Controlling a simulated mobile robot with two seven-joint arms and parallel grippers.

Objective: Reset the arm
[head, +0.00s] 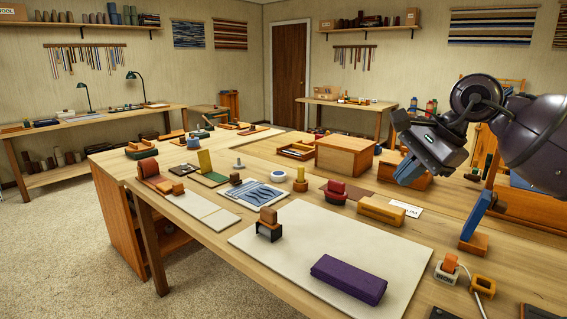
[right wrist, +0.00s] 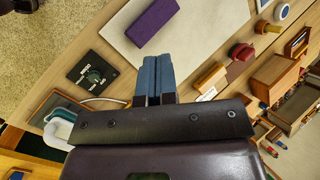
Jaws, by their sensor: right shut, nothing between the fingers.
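My right arm comes in from the right edge of the head view, dark and glossy. Its gripper (head: 408,170) hangs in the air above the right part of the table, apart from the things on it. In the right wrist view the two blue fingers (right wrist: 157,75) are together with nothing between them. My left gripper is not in view.
Below is a wooden table (head: 190,212) with a pale mat (head: 300,240) and a folded purple cloth (head: 348,279). An orange block (head: 382,209), a wooden box (head: 345,155) and a blue upright piece on an orange base (head: 473,243) stand near the arm.

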